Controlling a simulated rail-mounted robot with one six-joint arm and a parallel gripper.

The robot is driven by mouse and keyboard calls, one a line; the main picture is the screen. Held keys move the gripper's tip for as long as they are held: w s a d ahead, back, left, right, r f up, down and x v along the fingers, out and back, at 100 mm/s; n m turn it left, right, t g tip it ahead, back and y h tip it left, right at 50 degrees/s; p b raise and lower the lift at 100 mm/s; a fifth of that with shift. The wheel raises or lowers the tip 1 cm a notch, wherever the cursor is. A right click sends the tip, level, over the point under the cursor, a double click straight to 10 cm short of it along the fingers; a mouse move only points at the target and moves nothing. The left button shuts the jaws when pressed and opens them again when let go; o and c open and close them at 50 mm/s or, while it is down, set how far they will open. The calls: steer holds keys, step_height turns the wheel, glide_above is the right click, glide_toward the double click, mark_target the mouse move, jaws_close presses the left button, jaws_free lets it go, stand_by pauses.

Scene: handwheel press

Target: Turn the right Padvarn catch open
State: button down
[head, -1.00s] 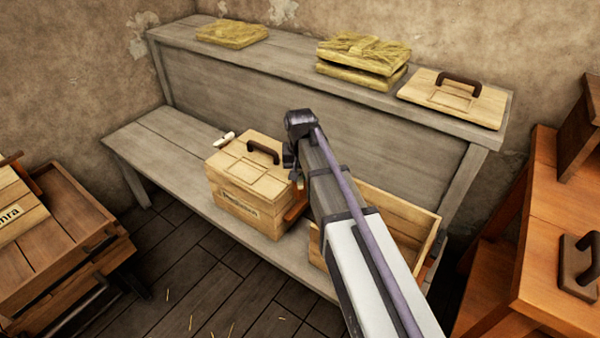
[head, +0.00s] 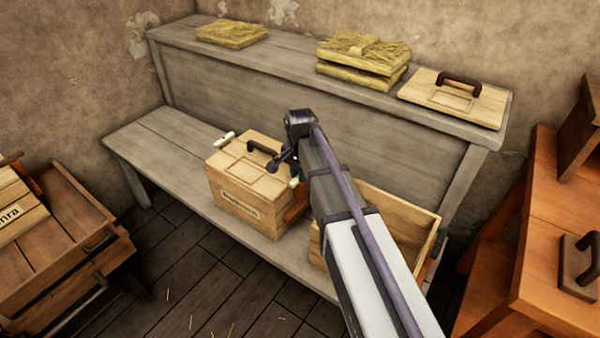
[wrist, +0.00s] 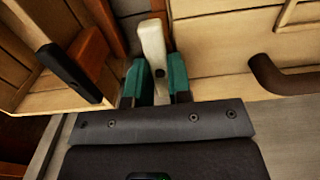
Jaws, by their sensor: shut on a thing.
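The Padvarn box (head: 240,208) is a pale wooden crate with a lid (head: 238,165) and a dark handle (head: 262,149). Its label is too blurred to read fully. A cream catch (head: 224,137) sticks out at its far left side. The right catch (head: 294,182), also cream, is at the lid's right edge, partly hidden by my gripper (head: 298,172). In the wrist view, the teal fingers of my gripper (wrist: 160,84) are shut on the right catch (wrist: 152,45), one on each side. The catch points up in that picture, beside the lid's edge.
An open pale crate (head: 388,212) stands just right of the box, partly behind my arm. The box rests on a grey bench (head: 150,160). Straw bundles (head: 362,55) and a spare lid (head: 452,98) lie on the upper shelf. Bare bench lies to the left.

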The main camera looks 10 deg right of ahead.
stand_by(0.4)
steer(key=c, duration=1)
jaws_free()
steer(key=shift+c, duration=0.2)
step_height(320, 180, up, 11)
steer(key=p, duration=1)
steer(key=shift+p, duration=0.4)
steer(key=shift+f, duration=0.1)
